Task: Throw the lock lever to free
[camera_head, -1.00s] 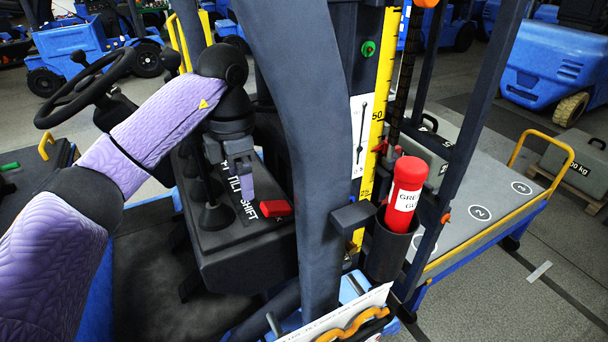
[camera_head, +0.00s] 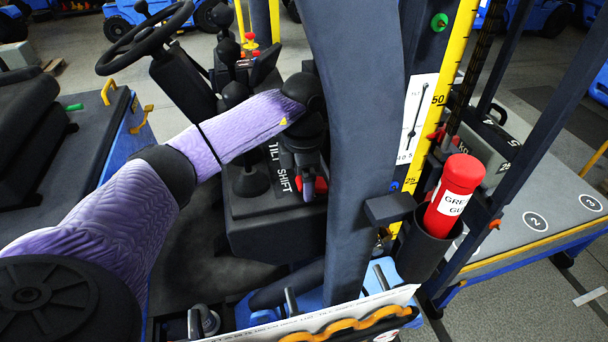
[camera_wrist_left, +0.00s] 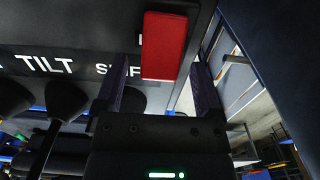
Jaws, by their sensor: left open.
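The lock lever, a red block-shaped handle (camera_head: 321,185), sits at the right end of the dark lever console beside the SHIFT label. In the left wrist view the red handle (camera_wrist_left: 164,46) lies between the two finger lines. My left gripper (camera_head: 307,188) points down at it, and in the wrist view my left gripper (camera_wrist_left: 160,82) is open, with a dark finger on either side of the handle. I cannot tell whether the fingers touch it. In the head view the gripper hides part of the handle. My right gripper is not in view.
A dark pillar (camera_head: 360,120) stands close to the right of the gripper. Black-knobbed levers (camera_head: 250,180) rise from the console (camera_head: 262,238) to the left. A red cylinder (camera_head: 455,190) stands in a black holder beyond the pillar. A steering wheel (camera_head: 145,38) is at the upper left.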

